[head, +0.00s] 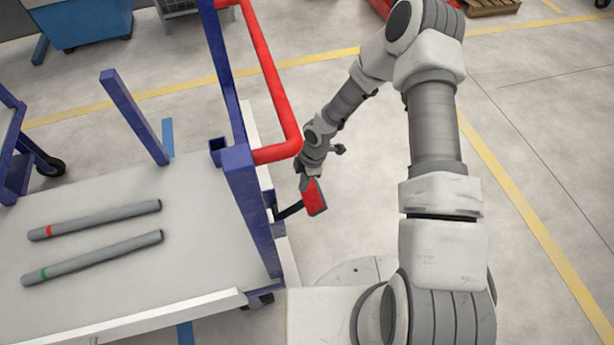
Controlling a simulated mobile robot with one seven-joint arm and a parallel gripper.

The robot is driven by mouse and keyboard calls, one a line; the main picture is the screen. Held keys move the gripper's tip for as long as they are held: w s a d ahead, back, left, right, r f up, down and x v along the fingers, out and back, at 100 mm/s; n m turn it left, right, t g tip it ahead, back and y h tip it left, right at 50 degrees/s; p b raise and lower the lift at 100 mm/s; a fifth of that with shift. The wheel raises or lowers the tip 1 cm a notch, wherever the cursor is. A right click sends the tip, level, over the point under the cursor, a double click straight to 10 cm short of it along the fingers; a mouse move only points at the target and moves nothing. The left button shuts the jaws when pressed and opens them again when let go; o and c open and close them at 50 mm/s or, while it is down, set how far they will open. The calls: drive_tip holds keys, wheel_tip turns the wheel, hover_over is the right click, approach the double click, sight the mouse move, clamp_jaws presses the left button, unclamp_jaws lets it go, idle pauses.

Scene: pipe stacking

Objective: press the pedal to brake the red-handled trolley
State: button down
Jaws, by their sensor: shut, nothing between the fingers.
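The trolley (205,240) stands at the left, with a grey deck, blue posts and a bent red handle (272,85) at its right end. A red pedal (314,198) sticks out low from that end on a dark lever (289,211). My arm reaches down past the handle. My gripper (306,180) points downward, is shut and empty, and is at the upper end of the pedal in the picture. I cannot tell whether its tip touches the pedal. The pedal hides part of the fingertips, or they blend with it.
A red-banded pipe (105,217) and a green-banded pipe (105,255) lie on the deck. Another blue-framed trolley (20,165) is at the far left, and a blue bin (85,22) behind.

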sight(308, 197)
drive_tip(key=f, duration=0.2)
drive_tip(key=d+f+b, duration=0.1)
drive_tip(key=f, duration=0.1)
drive_tip(key=shift+w+d, duration=0.1)
drive_tip(key=shift+w, duration=0.05)
drive_tip(key=shift+w+d+f, duration=0.1)
drive_tip(key=shift+d+f, duration=0.2)
drive_tip(key=shift+f, duration=0.15)
drive_tip(key=shift+d, duration=0.1)
